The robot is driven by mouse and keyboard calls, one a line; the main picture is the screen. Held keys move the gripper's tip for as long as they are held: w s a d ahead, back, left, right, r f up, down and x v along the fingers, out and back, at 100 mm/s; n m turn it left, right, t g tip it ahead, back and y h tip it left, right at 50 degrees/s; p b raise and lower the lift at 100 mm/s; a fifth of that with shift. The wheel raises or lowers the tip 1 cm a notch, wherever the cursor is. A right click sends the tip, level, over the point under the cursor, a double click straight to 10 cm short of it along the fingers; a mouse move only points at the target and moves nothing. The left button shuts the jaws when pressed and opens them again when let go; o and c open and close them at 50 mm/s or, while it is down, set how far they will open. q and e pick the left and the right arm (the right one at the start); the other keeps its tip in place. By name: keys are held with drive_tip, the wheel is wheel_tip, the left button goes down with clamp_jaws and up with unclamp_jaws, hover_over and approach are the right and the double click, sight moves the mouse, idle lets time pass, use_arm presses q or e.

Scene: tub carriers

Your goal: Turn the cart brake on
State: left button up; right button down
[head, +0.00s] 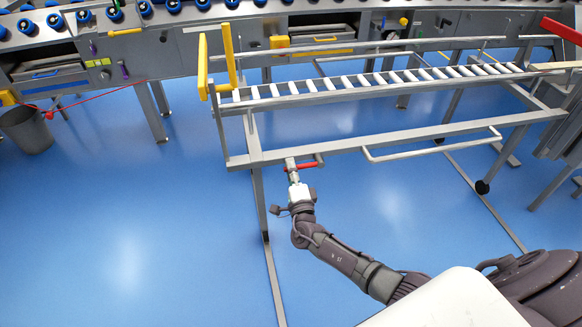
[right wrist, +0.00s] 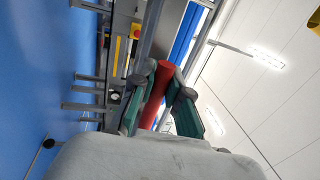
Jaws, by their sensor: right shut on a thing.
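The cart (head: 400,140) is a grey metal frame with a roller track on top, and it stands in front of the conveyor line. The brake handle is a red bar (head: 304,166) under the cart's near lower rail, close to its left end. My right gripper (head: 293,175) reaches up to this bar from below. In the right wrist view the red bar (right wrist: 164,77) runs between the two green-padded fingers (right wrist: 165,98), which are shut on it. The fingertips are small in the head view. My left gripper is in neither view.
Yellow uprights (head: 202,66) stand at the cart's left end. A white side bar (head: 430,152) juts from its near rail. A conveyor (head: 170,55) with blue rollers runs along the back. A grey bin (head: 25,130) stands far left. Blue floor at front left is clear.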

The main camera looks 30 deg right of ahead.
drive_tip(key=shift+f, duration=0.2)
drive_tip(key=c, duration=1.1)
unclamp_jaws()
drive_tip(key=shift+c, duration=0.2)
drive_tip(key=shift+r, duration=0.1)
drive_tip(key=shift+s, duration=0.15)
drive_tip(key=v, duration=1.2)
